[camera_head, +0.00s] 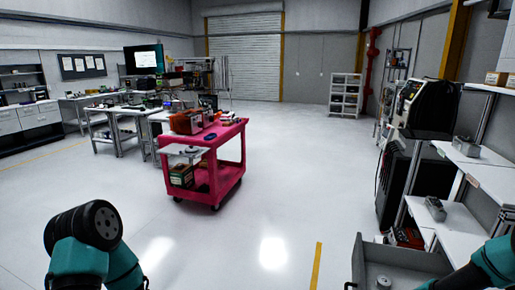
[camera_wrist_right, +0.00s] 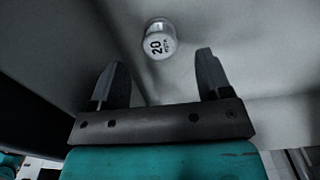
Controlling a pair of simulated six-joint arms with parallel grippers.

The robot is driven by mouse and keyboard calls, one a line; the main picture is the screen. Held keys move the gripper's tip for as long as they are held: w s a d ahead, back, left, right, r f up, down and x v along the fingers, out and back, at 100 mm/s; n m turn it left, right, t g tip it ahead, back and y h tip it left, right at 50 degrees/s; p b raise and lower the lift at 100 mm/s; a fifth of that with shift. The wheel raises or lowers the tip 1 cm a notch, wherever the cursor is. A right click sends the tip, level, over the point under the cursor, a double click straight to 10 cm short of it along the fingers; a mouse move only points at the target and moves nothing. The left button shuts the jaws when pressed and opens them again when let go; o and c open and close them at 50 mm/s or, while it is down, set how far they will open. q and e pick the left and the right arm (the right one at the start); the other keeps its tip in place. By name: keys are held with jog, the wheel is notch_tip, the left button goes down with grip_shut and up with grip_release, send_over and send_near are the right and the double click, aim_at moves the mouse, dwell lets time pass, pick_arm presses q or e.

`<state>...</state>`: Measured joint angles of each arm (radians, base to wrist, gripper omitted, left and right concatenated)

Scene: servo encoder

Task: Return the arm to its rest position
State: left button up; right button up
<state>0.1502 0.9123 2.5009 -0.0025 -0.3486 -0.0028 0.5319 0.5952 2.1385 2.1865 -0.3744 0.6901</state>
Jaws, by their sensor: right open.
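My right gripper (camera_wrist_right: 161,78) is open in the right wrist view, its two dark fingers apart with nothing between them. A small light metal cylinder marked "20" (camera_wrist_right: 159,42) lies beyond the fingertips on a grey surface, apart from them. In the head view a small metal cylinder (camera_head: 383,282) sits inside the open grey drawer (camera_head: 360,262) at the lower right. My right teal arm comes in from the lower right over that drawer. My left arm shows at the lower left, bent, with a dark round joint; its gripper is out of view.
White shelves (camera_head: 470,152) with grey metal parts (camera_head: 436,209) stand at the right, beside a dark machine cabinet (camera_head: 397,185). A pink cart (camera_head: 215,180) with tools stands mid-room. Workbenches (camera_head: 110,112) line the left. The floor between is clear.

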notch_tip(320, 180, up, 13)
notch_tip(320, 180, down, 17)
jog(key=shift+r, duration=0.9)
dwell(1.1)
dwell(0.4)
